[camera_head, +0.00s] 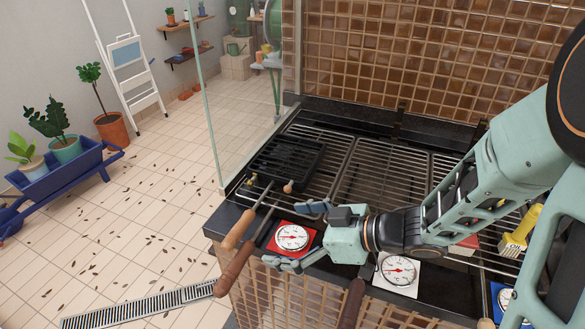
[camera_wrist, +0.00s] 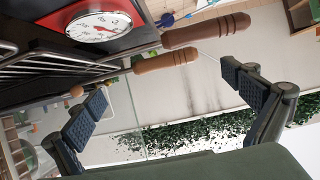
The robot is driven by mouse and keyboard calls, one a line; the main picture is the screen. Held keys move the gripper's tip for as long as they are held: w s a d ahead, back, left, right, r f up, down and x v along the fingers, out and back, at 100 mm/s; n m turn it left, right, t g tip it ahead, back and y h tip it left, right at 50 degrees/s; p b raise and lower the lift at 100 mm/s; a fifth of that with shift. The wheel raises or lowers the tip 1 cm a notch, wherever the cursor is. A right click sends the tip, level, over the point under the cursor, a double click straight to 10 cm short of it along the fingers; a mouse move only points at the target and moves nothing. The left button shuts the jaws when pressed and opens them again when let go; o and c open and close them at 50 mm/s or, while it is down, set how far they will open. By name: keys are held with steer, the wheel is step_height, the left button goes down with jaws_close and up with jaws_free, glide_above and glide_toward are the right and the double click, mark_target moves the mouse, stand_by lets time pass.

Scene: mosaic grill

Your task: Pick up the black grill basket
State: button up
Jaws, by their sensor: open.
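The black grill basket (camera_head: 287,160) lies flat on the left end of the grill grate in the head view. Two wooden handles, a lighter one (camera_head: 238,229) and a darker one (camera_head: 233,270), stick out over the counter's front left edge on thin rods; I cannot tell how each rod joins the basket. My gripper (camera_head: 292,236) is open and empty, its fingers pointing left, just right of the handles and apart from them. The wrist view shows the darker handle (camera_wrist: 205,30) and the lighter handle (camera_wrist: 165,61) ahead of the spread fingers (camera_wrist: 163,98). The basket body is not clear there.
A red-framed dial (camera_head: 291,237) sits under my fingers and a white dial (camera_head: 398,270) to the right. A glass panel (camera_head: 207,95) stands at the grill's left side. A brown handle (camera_head: 350,303) hangs at the front edge.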

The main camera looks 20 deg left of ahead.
mark_target(242, 228)
steer(key=shift+y, duration=0.4)
steer(key=x, duration=0.5)
steer(key=shift+s+a+r+b, duration=0.1)
steer(key=shift+s+r+b, duration=0.1)
steer(key=shift+s+b, duration=0.2)
steer(key=shift+r+x, duration=0.1)
steer(key=shift+x, duration=1.3)
steer(key=shift+r+x, duration=0.15)
steer(key=shift+x, duration=1.2)
steer(key=shift+w, duration=0.15)
steer(key=c, duration=1.9)
steer(key=shift+a+r, duration=0.1)
steer(key=shift+c, duration=0.2)
